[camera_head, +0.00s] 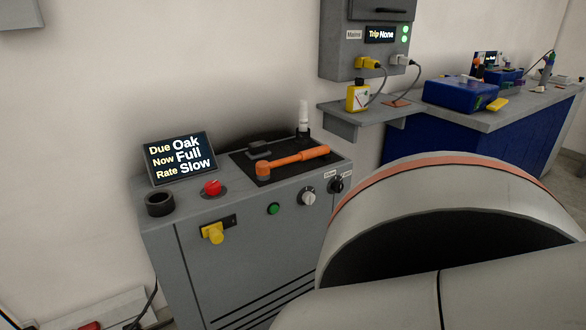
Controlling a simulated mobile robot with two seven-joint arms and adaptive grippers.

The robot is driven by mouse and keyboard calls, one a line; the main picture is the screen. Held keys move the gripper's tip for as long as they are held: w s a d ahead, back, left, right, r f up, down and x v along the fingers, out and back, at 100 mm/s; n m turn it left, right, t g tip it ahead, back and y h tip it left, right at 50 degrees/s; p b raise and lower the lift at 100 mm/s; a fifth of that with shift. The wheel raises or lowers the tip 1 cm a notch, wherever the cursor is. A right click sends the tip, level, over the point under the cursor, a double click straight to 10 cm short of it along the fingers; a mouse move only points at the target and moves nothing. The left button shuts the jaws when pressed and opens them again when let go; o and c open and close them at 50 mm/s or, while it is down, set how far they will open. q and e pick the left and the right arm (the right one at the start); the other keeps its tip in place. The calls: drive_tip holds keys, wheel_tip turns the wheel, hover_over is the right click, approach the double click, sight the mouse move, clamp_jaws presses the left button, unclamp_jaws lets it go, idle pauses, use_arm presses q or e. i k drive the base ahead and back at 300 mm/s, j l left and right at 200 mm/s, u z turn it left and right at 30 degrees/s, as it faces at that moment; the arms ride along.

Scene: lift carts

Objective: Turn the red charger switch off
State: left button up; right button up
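A grey cabinet (240,262) stands against the wall in the head view. On its top is a red mushroom-shaped knob (212,187), the only clearly red control I see; I cannot tell its on or off state. A green button (273,208), two dial knobs and a yellow key-like part (213,232) are on its front. A display (180,159) on top reads "Due Oak, Now Full, Rate Slow". Neither gripper shows. A large white link of my own arm fills the lower right and hides the cabinet's right side.
A grey wall box (350,50) reads "Trip None" with green lights and plugged cables. A yellow bottle (358,96) stands on a shelf. A cluttered workbench (500,117) is at right.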

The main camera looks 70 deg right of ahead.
sight(211, 188)
drive_tip(key=z, duration=1.65)
